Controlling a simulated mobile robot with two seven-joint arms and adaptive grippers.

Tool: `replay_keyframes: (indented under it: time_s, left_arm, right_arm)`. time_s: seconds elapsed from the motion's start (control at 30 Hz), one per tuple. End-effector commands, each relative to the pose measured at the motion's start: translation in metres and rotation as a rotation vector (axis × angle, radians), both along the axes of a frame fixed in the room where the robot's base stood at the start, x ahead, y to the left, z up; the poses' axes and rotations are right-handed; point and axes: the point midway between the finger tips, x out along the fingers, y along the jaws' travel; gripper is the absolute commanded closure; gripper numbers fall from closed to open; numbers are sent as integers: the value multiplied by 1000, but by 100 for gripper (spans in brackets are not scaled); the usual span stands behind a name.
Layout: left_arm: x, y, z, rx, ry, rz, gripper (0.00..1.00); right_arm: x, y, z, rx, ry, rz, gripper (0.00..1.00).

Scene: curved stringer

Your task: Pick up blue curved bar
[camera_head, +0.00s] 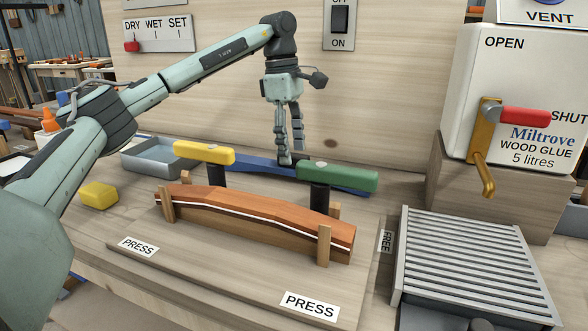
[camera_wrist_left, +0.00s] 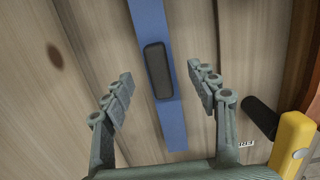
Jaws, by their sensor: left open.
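The blue curved bar (camera_head: 258,164) lies behind the press, partly hidden by the yellow and green handles. A dark grip block (camera_head: 285,158) stands on its top. My left gripper (camera_head: 290,148) points down from above, its fingertips at about the height of the block. In the left wrist view the blue bar (camera_wrist_left: 174,132) runs between the open fingers (camera_wrist_left: 161,77), and the dark block (camera_wrist_left: 158,71) shows between the fingertips. The fingers look empty, with a gap on both sides of the block. My right gripper is not in view.
In front stands a laminated wood stringer (camera_head: 255,215) between wooden posts, with a yellow handle (camera_head: 204,152) and a green handle (camera_head: 340,176) above it. A grey tray (camera_head: 150,160) is at left, a slatted rack (camera_head: 475,265) and glue container (camera_head: 515,95) at right.

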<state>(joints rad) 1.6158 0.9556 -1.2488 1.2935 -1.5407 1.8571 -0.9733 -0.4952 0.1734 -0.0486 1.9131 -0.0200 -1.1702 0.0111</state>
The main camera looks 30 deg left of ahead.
Motion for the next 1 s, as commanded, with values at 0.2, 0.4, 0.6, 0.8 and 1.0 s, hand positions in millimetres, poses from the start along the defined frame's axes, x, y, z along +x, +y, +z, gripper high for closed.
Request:
replay_keyframes:
  time_s: [0.2, 0.4, 0.6, 0.8, 1.0]
  left_arm:
    - [-1, -3, -26, 0, 0, 1, 41]
    - [0, -4, -28, -1, -1, 1, 41]
    - [0, -4, -28, -1, -1, 1, 59]
    - [0, -4, -28, -1, -1, 0, 84]
    - [0, -4, -27, -1, -2, 0, 100]
  right_arm:
    - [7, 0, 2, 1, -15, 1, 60]
    - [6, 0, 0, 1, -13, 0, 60]
    - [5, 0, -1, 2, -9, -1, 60]
    - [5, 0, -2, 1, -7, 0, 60]
    - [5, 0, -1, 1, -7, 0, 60]
